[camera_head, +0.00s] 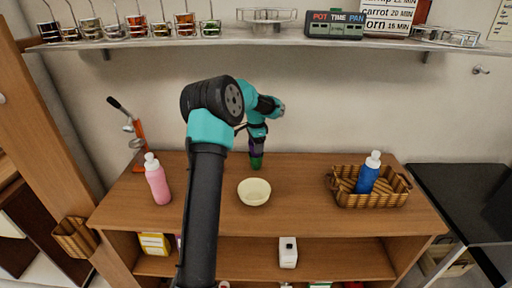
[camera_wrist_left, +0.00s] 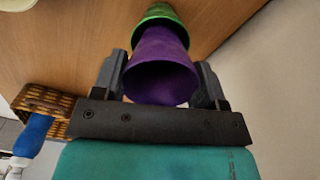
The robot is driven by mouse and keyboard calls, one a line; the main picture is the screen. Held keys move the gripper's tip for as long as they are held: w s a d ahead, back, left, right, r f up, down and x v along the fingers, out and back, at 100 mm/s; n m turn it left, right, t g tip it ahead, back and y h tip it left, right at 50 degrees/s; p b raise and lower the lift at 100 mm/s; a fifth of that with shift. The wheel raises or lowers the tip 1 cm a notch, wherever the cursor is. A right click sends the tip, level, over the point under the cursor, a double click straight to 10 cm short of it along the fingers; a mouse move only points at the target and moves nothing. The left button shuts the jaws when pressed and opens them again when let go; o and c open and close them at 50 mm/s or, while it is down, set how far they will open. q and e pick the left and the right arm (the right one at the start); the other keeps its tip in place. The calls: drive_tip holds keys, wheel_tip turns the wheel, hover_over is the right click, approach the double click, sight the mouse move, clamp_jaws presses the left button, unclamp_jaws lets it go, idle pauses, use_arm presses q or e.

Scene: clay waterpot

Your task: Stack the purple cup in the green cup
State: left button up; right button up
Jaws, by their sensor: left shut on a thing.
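The purple cup (camera_wrist_left: 162,65) is between the fingers of my left gripper (camera_wrist_left: 163,80), which is shut on it, with its open mouth toward the wrist camera. The green cup (camera_wrist_left: 160,13) shows just beyond the purple cup's narrow end, at the top of the left wrist view. In the head view the green cup (camera_head: 256,162) stands near the back of the wooden counter, directly under the purple cup (camera_head: 257,147). The purple cup's lower end meets or overlaps the green cup; how deep it sits inside is hidden. My right gripper is not in view.
A cream bowl (camera_head: 254,192) stands in front of the cups. A pink bottle (camera_head: 157,180) and a red-orange device (camera_head: 136,128) are at the left. A wicker basket (camera_head: 343,198) holding a blue bottle (camera_head: 368,174) is at the right. The wall is close behind.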

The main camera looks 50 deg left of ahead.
use_arm(q)
drive_tip(key=shift+f, duration=0.6)
drive_tip(key=shift+f, duration=0.6)
drive_tip(key=o, duration=0.9)
drive_tip(key=shift+r, duration=0.1)
wheel_tip(320, 180, up, 13)
idle(0.5)
